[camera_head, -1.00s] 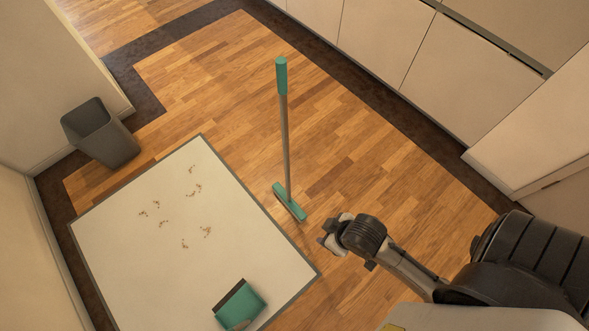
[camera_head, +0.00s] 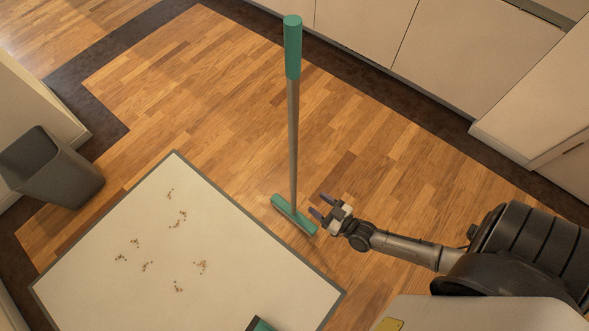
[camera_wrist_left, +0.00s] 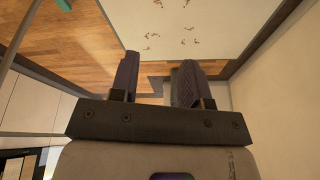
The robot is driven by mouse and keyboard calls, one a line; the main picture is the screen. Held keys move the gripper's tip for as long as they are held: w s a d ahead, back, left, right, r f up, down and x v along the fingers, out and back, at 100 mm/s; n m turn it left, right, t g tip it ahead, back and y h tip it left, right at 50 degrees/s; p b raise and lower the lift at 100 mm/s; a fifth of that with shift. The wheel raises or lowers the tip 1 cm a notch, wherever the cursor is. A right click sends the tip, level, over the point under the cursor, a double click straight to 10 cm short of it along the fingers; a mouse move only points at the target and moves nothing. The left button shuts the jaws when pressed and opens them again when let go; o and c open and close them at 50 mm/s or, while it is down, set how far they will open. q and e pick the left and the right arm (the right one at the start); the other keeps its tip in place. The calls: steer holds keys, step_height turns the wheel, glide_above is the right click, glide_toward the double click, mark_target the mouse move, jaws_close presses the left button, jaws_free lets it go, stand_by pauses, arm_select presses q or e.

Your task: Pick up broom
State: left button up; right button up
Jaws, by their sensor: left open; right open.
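The broom (camera_head: 293,130) stands upright, with a teal grip at the top, a grey shaft and a teal head (camera_head: 294,215) by the edge of the pale mat. My right gripper (camera_head: 320,206) is open and empty; in the head view it appears just right of the shaft, close to the broom head. No contact with the broom shows. My left gripper (camera_wrist_left: 155,75) is open and empty in the left wrist view, and is out of the head view. A teal piece and thin shaft at the upper left of that view look like part of the broom.
The pale mat (camera_head: 110,260) with a grey border holds several small piles of crumbs (camera_head: 201,266). A teal dustpan (camera_head: 261,325) is cut off at the bottom edge. A grey bin (camera_head: 50,168) stands at left. Cabinets (camera_head: 470,55) line the upper right. Wood floor around the broom is clear.

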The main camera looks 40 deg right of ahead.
mark_target(296, 184)
steer(key=w+b, duration=0.1)
steer(key=w, duration=0.2)
steer(key=w+b, duration=0.1)
steer(key=w, duration=0.1)
steer(key=w+b, duration=0.1)
steer(key=w, duration=0.2)
steer(key=shift+w+d+f, duration=0.15)
steer(key=shift+w+f, duration=0.2)
steer(key=shift+w+f+b, duration=0.15)
steer(key=shift+w+b, duration=0.2)
steer(key=shift+b, duration=0.15)
steer(key=w, duration=0.1)
steer(key=w+b, duration=0.1)
steer(key=w, duration=0.1)
steer(key=w+b, duration=0.1)
steer(key=shift+w+a, duration=0.25)
steer(key=shift+s, duration=0.1)
steer(key=shift+c, duration=0.7)
jaws_close()
